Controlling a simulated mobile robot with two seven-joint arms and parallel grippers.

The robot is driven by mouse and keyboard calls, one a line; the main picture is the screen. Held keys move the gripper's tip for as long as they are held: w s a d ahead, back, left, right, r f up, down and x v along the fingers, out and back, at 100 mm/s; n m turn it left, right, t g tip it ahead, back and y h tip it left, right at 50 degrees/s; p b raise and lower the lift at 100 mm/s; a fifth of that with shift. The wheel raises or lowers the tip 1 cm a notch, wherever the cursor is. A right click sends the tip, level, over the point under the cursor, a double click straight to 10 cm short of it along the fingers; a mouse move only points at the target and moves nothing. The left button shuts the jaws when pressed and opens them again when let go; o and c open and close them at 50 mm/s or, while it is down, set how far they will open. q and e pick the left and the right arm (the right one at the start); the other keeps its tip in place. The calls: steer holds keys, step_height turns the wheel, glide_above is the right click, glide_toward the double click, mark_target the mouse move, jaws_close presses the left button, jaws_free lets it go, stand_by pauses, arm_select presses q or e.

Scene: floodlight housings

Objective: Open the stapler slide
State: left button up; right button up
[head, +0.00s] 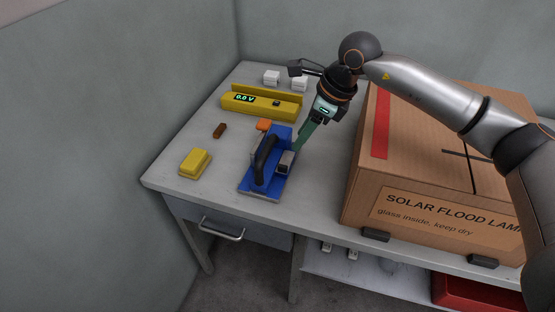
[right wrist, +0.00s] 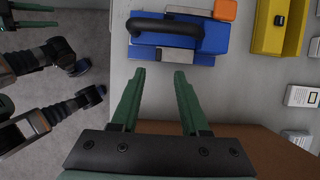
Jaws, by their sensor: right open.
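The blue stapler (head: 281,135) lies on the grey table, with a black handle (head: 266,158) along its top and a grey metal block (head: 285,163) on its right side. An orange part (head: 263,125) is at its far end. In the right wrist view the stapler (right wrist: 213,45) is just beyond the fingertips. My right gripper (head: 299,148) reaches down to the stapler's right side. Its green fingers are open and empty in the right wrist view (right wrist: 159,75), pointing towards the metal block (right wrist: 175,53). I cannot tell if they touch it.
A large cardboard box (head: 365,195) stands close on the right. A yellow meter (head: 262,105) and small white boxes (head: 271,77) are behind the stapler. A yellow block (head: 194,163) and brown piece (head: 219,131) lie left. A drawer (head: 225,221) is below the table's front edge.

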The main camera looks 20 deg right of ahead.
mark_target(281, 165)
steer(key=x, duration=1.1)
steer(key=shift+a, duration=0.15)
steer(key=shift+c, duration=0.2)
jaws_close()
stand_by(0.8)
